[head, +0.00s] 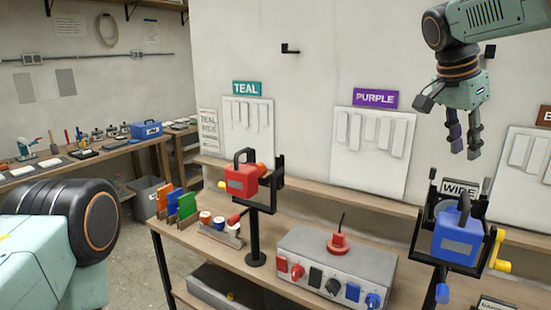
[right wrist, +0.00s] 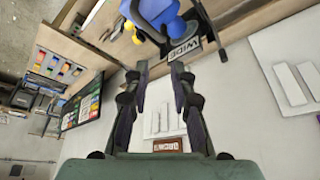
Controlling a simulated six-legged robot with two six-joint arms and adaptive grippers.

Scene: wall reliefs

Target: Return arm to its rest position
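My right gripper (head: 465,152) hangs in the upper right of the head view, fingers pointing down, in front of the wall between the purple and brown relief panels. In the right wrist view its two dark fingers (right wrist: 161,68) stand apart with nothing between them. It is open and empty, clear of the blue block (head: 459,234) in the black holder labelled WIDE below it. A large joint of my left arm (head: 60,235) fills the lower left of the head view. My left gripper does not show in either view.
Relief panels under teal (head: 247,88) and purple (head: 375,98) signs hang on the wall. The workbench (head: 208,249) bears a red block (head: 242,180) in a stand and a grey switch box (head: 337,262). A black peg (head: 290,48) sticks out of the wall.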

